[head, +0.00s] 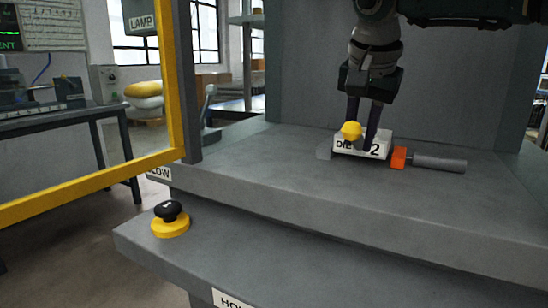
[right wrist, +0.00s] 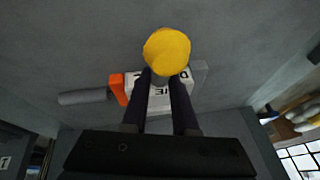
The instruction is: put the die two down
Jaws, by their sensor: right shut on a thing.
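The die two (head: 346,149) is a pale block marked "DIE 2" with a yellow round knob (head: 351,130) on top. It is at the grey press bed (head: 250,160); I cannot tell whether it touches the surface. My right gripper (head: 362,135) comes down from above and is shut on the die's knob stem. In the right wrist view the yellow knob (right wrist: 167,51) shows between the fingertips, with the lettered block (right wrist: 175,92) behind. My left gripper is not in view.
A yellow guard frame (head: 90,188) crosses the left. A yellow-based black button (head: 169,219) sits on the lower front ledge. The bed's left and front are clear.

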